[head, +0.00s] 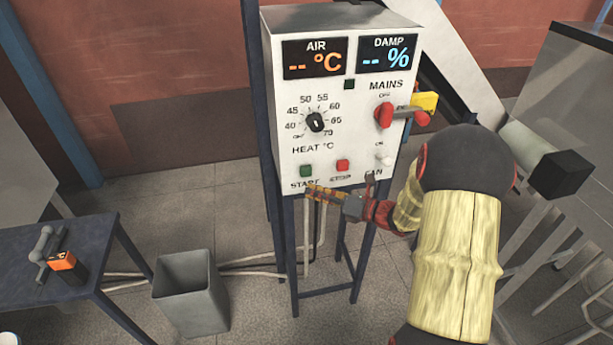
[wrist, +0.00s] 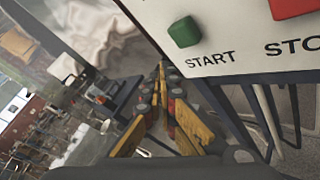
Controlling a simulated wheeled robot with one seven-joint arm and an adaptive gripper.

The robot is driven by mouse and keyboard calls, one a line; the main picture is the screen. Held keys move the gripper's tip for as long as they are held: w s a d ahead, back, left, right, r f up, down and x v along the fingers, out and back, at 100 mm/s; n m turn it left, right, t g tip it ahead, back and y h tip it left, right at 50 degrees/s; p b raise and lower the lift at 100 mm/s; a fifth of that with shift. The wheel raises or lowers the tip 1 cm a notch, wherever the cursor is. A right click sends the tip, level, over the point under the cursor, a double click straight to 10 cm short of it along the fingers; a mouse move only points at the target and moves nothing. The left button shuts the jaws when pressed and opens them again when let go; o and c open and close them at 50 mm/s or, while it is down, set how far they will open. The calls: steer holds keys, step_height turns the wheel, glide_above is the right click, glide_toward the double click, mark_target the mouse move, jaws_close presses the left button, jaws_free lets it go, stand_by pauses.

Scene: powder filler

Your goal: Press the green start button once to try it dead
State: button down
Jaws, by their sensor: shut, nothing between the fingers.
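The green start button (head: 306,171) is at the lower left of the white control panel (head: 330,107), above the label START. It also shows large in the wrist view (wrist: 184,31), standing out from the panel face. My gripper (head: 310,188) is shut and empty, its yellow fingers pointing left just below the START label in the head view. In the wrist view the fingertips (wrist: 162,68) are below and left of the button, apart from it. The AIR and DAMP displays show dashes with lit units.
A red stop button (head: 342,165) sits right of the start button. The red MAINS switch (head: 385,115) has a red padlock-like piece and yellow tag (head: 424,101) beside it. A heat dial (head: 315,122) is above. A grey bin (head: 191,292) and a dark table (head: 90,250) stand left.

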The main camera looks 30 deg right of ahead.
steer(key=shift+w+d, duration=0.25)
steer(key=shift+w, duration=0.55)
steer(key=shift+w+d, duration=0.2)
steer(key=shift+w, duration=0.55)
steer(key=shift+w+r, duration=0.1)
steer(key=shift+w, duration=0.05)
steer(key=shift+w+d+p, duration=0.15)
steer(key=shift+w+p, duration=0.15)
steer(key=shift+w+d, duration=0.15)
steer(key=shift+w, duration=0.35)
stand_by(1.1)
steer(key=shift+s, duration=0.1)
steer(key=shift+s+a+p, duration=0.3)
steer(key=shift+s+p, duration=0.1)
steer(key=shift+s, duration=0.45)
steer(key=shift+s, duration=0.1)
steer(key=s, duration=0.2)
steer(key=s+a+p, duration=0.1)
steer(key=s, duration=0.1)
steer(key=shift+s+a, duration=0.2)
steer(key=shift+s, duration=0.15)
